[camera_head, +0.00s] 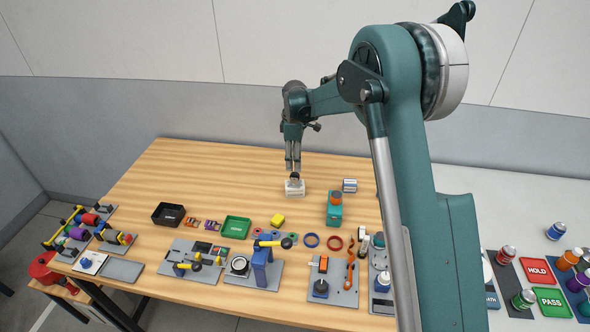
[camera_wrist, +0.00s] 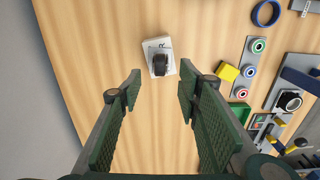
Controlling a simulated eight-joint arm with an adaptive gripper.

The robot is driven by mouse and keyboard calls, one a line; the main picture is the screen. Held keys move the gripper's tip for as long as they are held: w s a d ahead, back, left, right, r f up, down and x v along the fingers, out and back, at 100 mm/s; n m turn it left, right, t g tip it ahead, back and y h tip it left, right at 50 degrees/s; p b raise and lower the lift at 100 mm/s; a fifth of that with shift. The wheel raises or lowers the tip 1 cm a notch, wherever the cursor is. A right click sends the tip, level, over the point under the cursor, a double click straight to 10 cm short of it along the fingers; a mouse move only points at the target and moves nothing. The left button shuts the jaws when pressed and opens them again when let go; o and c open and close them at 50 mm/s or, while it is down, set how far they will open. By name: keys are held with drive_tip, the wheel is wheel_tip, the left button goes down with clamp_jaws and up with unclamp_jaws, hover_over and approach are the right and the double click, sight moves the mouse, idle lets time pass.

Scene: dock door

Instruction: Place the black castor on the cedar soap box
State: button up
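The black castor (camera_head: 295,176) rests on top of a small white box (camera_head: 294,190). In the wrist view the castor (camera_wrist: 161,64) sits on the box (camera_wrist: 149,47), whose printed label is partly covered, with an "R" showing; this fits the cedar soap box, though the full name is not readable. My gripper (camera_head: 293,167) is just above the castor in the head view. In the wrist view my gripper (camera_wrist: 158,90) is open, its two green-padded fingers spread apart with nothing between them. The castor lies beyond the fingertips, roughly centred between them.
A blue-and-white small box (camera_head: 349,185) and a teal block with an orange top (camera_head: 334,208) stand to the right. A yellow block (camera_head: 278,219), a green tray (camera_head: 236,227) and a black tray (camera_head: 168,214) lie nearer. The wooden table behind and left is clear.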

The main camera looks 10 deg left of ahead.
sight(296, 173)
drive_tip(key=shift+r, duration=1.4)
drive_tip(key=s+d+r+m+t, duration=0.3)
drive_tip(key=s+d+r+m, duration=0.5)
drive_tip(key=s+d+r, duration=1.25)
drive_tip(key=s+d+r+m+t, duration=0.25)
drive_tip(key=s+d+m, duration=0.25)
drive_tip(key=s+d, duration=0.75)
drive_tip(key=s+d+f+m+t, duration=0.1)
drive_tip(key=s+d+f+m, duration=0.1)
drive_tip(key=s, duration=0.5)
drive_tip(key=s+d+f+m, duration=0.3)
drive_tip(key=s, duration=0.5)
drive_tip(key=shift+f+t, duration=0.2)
drive_tip(key=shift+t, duration=0.15)
